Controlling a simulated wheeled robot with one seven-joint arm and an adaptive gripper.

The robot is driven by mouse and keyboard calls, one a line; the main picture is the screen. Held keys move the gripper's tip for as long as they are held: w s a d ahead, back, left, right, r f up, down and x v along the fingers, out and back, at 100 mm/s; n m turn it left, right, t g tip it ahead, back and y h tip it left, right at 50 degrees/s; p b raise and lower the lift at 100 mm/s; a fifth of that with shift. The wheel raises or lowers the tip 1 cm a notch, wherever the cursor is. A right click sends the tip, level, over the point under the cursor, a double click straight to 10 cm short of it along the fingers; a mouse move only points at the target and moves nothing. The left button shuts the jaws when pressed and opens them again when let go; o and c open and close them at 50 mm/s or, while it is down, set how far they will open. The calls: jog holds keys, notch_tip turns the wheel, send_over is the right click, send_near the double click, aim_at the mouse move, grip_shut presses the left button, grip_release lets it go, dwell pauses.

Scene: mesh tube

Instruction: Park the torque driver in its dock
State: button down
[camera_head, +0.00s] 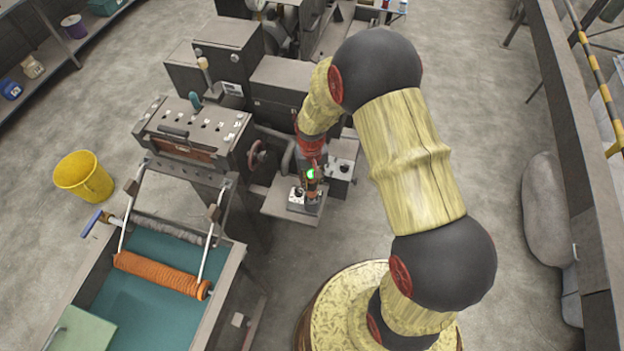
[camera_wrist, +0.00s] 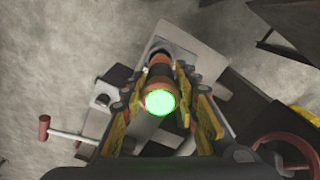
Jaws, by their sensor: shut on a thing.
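The torque driver is an orange and black cylinder with a lit green end. In the wrist view the torque driver (camera_wrist: 160,98) lies between the yellow, worn fingers of my gripper (camera_wrist: 160,85), which is shut on it. In the head view my gripper (camera_head: 312,172) holds the driver (camera_head: 312,188) roughly upright over a small pale block (camera_head: 296,200) on a grey shelf beside the machine. This block looks like the dock. The driver's lower end is at or just above it; I cannot tell whether it is seated.
A second pale-topped block (camera_head: 341,168) stands to the right of the driver. The grey machine (camera_head: 195,125) with a red handwheel (camera_head: 257,155) is close on the left. A red-knobbed lever (camera_wrist: 62,132) shows in the wrist view. Open floor lies to the right.

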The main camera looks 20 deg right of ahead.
aim_at(312, 187)
jog(key=shift+f+b, duration=1.7)
jog(key=shift+f, duration=0.65)
dwell(2.3)
jog(key=c, duration=1.3)
grip_release()
jog(key=shift+o, duration=0.2)
notch_tip(312, 187, up, 12)
jog(key=shift+w, duration=0.1)
jog(key=s+r+t+b, duration=0.3)
jog(key=s+r+b, duration=0.2)
jog(key=s+b, duration=0.4)
jog(key=s+r+n+t+b, duration=0.1)
jog(key=s+r+t+b, duration=0.1)
jog(key=s+r+b, duration=0.3)
jog(key=s+b, duration=0.4)
jog(key=s, duration=0.3)
jog(key=shift+s+t, duration=0.2)
jog(key=shift+t, duration=0.2)
